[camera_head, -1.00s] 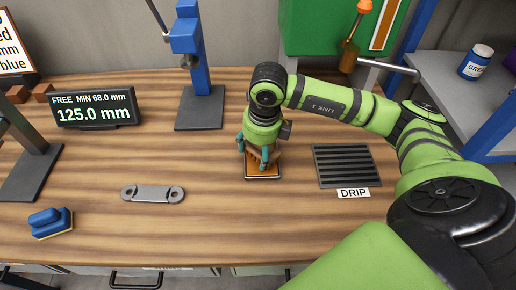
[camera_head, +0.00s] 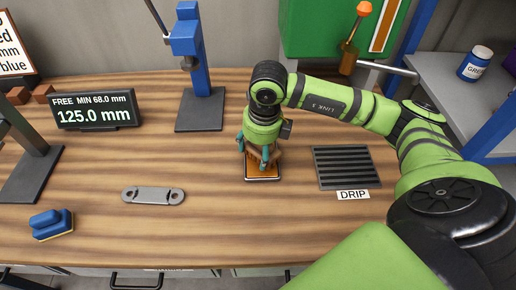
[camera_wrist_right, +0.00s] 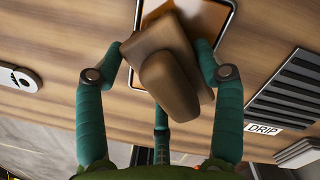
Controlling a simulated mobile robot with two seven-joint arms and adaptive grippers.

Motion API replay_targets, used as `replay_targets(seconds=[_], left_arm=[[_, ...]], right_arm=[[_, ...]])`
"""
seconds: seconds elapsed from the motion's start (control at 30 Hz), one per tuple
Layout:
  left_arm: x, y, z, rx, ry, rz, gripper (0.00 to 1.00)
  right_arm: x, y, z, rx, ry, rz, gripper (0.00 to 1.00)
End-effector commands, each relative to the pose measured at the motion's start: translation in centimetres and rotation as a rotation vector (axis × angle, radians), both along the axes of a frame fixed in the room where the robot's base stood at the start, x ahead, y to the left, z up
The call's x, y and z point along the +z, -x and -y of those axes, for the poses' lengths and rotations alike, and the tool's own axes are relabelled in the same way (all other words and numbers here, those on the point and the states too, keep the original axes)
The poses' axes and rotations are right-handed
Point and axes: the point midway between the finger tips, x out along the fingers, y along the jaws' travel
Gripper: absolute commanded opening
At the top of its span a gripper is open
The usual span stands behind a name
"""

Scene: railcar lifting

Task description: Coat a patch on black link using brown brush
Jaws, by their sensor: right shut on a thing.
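My right gripper (camera_head: 262,160) points down over a small shallow tray (camera_head: 262,180) with an orange-brown surface. In the right wrist view the gripper (camera_wrist_right: 161,48) is shut on a brown brush (camera_wrist_right: 169,85), whose block sits between the fingers. The brush overlaps the tray (camera_wrist_right: 231,16); its lower face is hidden, so I cannot tell whether it touches. A link (camera_head: 153,195) with a round eye at each end lies flat on the table, left of the gripper. It looks grey, not black. My left gripper is not in view.
A slatted dark drip rack (camera_head: 346,167) lies right of the tray. A blue stand (camera_head: 201,100) and a display (camera_head: 94,109) reading 125.0 mm are behind. A blue sponge (camera_head: 52,224) lies at front left. The table between link and tray is clear.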

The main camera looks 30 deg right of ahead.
Motion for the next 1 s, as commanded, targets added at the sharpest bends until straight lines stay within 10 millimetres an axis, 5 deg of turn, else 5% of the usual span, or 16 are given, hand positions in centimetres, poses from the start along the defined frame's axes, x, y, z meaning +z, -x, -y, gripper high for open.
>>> replay_targets(seconds=[0.63,1.0], left_arm=[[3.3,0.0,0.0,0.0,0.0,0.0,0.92],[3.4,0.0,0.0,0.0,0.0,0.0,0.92]], right_arm=[[5.7,-0.1,0.0,0.0,0.0,0.005,0.42],[6.1,-0.1,0.0,-0.001,0.0,0.005,0.42]])
